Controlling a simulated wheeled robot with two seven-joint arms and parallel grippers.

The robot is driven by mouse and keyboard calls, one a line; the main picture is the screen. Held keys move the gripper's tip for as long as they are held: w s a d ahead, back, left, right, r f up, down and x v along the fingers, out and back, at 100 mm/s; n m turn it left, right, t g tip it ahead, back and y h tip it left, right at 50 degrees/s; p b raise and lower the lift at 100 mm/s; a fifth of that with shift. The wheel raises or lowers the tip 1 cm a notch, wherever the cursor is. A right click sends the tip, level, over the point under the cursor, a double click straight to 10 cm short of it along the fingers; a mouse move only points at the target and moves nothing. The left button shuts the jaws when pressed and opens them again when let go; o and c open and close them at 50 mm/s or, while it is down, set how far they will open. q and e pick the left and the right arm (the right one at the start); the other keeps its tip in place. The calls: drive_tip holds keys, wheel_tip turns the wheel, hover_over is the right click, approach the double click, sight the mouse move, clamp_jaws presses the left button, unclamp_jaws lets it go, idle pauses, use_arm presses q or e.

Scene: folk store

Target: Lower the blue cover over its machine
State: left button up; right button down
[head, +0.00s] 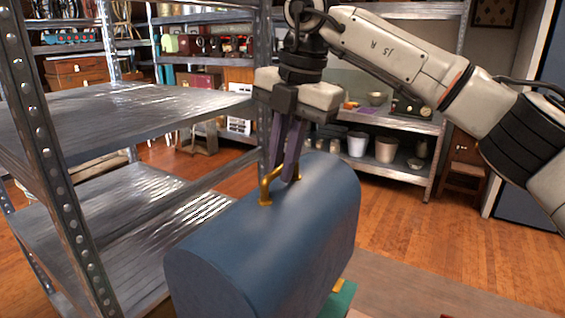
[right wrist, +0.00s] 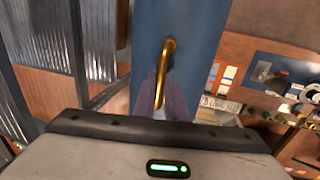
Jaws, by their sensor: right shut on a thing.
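The blue cover (head: 265,235) is a long, round-topped hood in the lower middle of the head view. A brass handle (head: 266,187) stands on its top. My right gripper (head: 288,178) points down from above and is shut on this handle. In the right wrist view the handle (right wrist: 166,60) runs between the fingers, with the blue cover (right wrist: 195,25) behind it. A green part with a yellow bit (head: 342,298) shows below the cover's right side; I cannot tell whether it belongs to the machine. The cover's lower edge is largely hidden or out of frame. My left gripper is not in view.
A metal shelf rack (head: 150,105) with empty shelves stands close on the left, its post (head: 48,140) near the cover. A brownish flat surface (head: 420,290) lies at lower right. Shelves with pots (head: 386,150) stand behind, across open wooden floor.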

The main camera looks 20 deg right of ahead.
wheel_tip(320, 180, up, 5)
drive_tip(key=p, duration=0.3)
drive_tip(key=shift+r+p, duration=0.1)
drive_tip(key=shift+p, duration=0.3)
drive_tip(key=shift+r+p, duration=0.4)
drive_tip(key=shift+r, duration=0.85)
wheel_tip(320, 180, up, 8)
